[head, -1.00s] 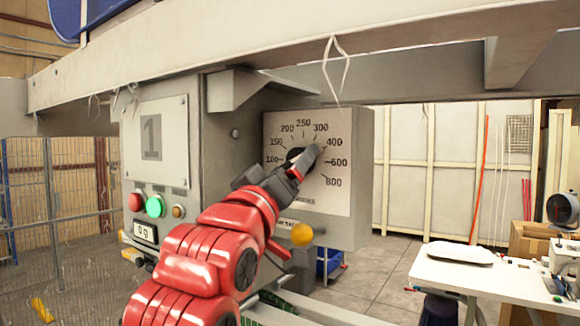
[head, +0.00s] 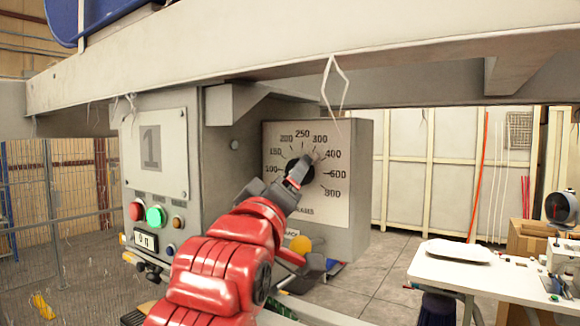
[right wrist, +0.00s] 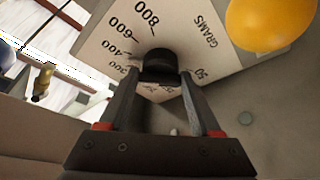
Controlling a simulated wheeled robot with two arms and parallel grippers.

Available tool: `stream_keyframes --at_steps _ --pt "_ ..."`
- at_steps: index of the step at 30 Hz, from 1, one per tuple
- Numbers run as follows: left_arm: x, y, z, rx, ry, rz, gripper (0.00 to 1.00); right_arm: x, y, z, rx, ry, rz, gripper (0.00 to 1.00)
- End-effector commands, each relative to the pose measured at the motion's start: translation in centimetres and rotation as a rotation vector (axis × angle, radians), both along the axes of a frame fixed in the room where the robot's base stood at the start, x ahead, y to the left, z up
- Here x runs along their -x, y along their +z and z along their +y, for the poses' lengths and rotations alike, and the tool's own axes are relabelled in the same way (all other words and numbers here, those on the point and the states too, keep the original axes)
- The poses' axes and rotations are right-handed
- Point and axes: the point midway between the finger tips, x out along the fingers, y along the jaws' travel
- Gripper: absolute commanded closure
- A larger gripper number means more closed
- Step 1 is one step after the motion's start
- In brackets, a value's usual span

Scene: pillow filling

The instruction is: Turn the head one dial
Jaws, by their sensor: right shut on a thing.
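The dial (head: 294,166) is a dark round knob on a white scale plate (head: 280,205), marked in grams from low numbers up to 800, on the side of the grey head one box. My right gripper (head: 306,164), on the red arm, reaches up to the dial in the head view and partly covers it. In the right wrist view, the black knob (right wrist: 160,66) sits between the two finger ends of my right gripper (right wrist: 160,78), which are shut on it. The knob's exact setting is hidden by the fingers. My left gripper is not in view.
The box front carries a big "1" plate (head: 158,152), a red button (head: 136,211), a lit green button (head: 155,215) and a small display (head: 145,242). A yellow-orange ball knob (head: 300,245) sits below the scale. A beam (head: 250,50) crosses above. A white table (head: 480,280) stands right.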

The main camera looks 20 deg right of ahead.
Motion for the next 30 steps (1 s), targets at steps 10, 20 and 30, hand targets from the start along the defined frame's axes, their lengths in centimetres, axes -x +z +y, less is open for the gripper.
stream_keyframes --at_steps 10,20,30 --pt "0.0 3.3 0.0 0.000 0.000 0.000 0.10 0.1 0.6 -0.1 0.129 -0.001 0.162 0.91" --pt "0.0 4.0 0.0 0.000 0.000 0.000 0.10 0.1 0.2 0.0 0.176 0.001 0.223 0.91" --pt "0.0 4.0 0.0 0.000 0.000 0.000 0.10 0.1 0.2 0.0 0.177 0.002 0.226 0.91"
